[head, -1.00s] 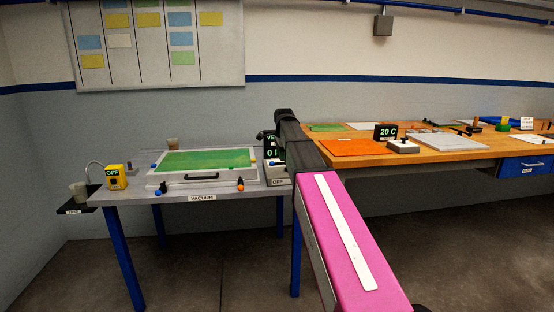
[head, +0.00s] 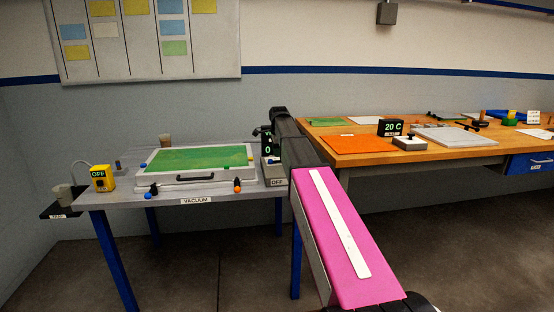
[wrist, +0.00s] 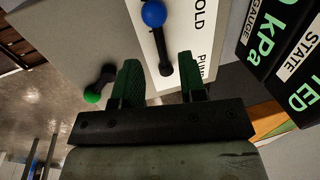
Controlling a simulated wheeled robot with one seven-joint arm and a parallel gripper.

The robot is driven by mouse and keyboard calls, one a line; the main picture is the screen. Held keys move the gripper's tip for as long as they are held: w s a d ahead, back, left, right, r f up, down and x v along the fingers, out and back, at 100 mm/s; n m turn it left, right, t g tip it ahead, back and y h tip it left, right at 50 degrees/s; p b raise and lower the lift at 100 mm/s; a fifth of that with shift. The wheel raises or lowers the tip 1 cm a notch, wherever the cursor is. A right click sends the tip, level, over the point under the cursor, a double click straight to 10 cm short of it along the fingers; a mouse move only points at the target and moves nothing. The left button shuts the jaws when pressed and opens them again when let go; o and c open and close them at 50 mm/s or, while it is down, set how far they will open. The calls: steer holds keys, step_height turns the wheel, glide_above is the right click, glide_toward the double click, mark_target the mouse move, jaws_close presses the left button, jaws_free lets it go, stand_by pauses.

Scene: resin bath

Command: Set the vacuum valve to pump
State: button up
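The vacuum valve is a black lever with a blue knob (wrist: 153,14) on a white plate (wrist: 185,40) lettered HOLD and, partly hidden, what looks like PUMP. Its black inner end lies between and just beyond my fingertips in the wrist view. My gripper (wrist: 161,78) has its two green fingers apart, with nothing clearly clamped. A second black lever with a green knob (wrist: 92,97) is left of the fingers. In the head view my gripper is over the right end of the vacuum bench, by the grey box (head: 275,182) labelled OFF; my arm hides part of this area.
A gauge box (wrist: 262,30) reading kPa, with a state display, stands close right of the fingers. On the vacuum bench are a lidded tray with a green sheet (head: 195,159) and a yellow OFF box (head: 103,178). A wooden bench (head: 440,155) stands to the right.

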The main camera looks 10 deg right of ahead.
mark_target(277, 161)
steer(key=shift+w+f, duration=0.2)
steer(key=shift+f, duration=0.9)
steer(key=shift+w+f, duration=0.2)
steer(key=shift+f, duration=0.85)
jaws_close()
